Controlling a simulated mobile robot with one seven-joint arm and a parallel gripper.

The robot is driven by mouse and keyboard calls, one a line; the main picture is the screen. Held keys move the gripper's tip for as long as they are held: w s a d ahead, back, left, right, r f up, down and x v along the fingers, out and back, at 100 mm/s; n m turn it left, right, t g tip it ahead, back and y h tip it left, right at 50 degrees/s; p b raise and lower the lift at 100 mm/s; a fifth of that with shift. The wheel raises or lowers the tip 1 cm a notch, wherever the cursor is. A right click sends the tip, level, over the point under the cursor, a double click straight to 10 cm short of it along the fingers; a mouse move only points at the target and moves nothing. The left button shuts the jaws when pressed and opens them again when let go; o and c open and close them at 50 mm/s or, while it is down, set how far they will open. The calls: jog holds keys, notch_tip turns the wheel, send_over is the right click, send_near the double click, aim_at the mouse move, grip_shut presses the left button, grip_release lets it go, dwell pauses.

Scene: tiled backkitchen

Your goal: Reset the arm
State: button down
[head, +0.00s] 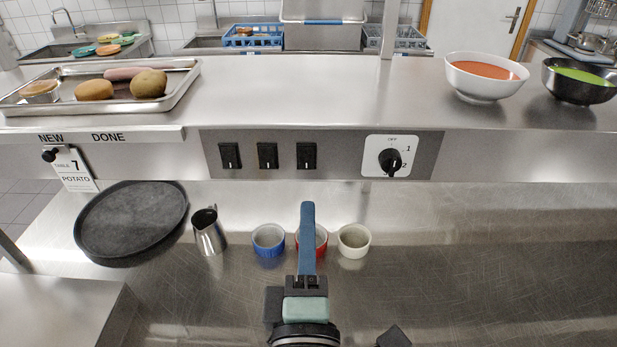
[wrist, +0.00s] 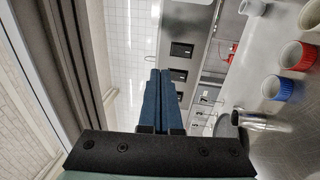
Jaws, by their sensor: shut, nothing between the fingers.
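My gripper (head: 307,215) points up and forward over the steel counter in the head view, in front of the red ramekin (head: 320,240), which it partly hides. In the wrist view my gripper's two blue fingers (wrist: 158,85) lie side by side, shut, with nothing between them. The gripper is held in the air, apart from the counter.
On the lower counter stand a blue ramekin (head: 268,241), a white ramekin (head: 353,241), a steel jug (head: 209,232) and a round black tray (head: 131,222). The shelf above holds a food tray (head: 185,92) and two bowls (head: 482,86). The counter's right side is clear.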

jog(key=s+r+m+t, duration=0.2)
jog(key=r+m+t, duration=0.2)
jog(key=r+m, duration=0.5)
jog(key=s+r+m+t, duration=0.3)
jog(key=r+m, duration=0.6)
jog(key=r, duration=1.5)
jog(key=shift+d+t, duration=0.2)
jog(key=shift+t, duration=0.3)
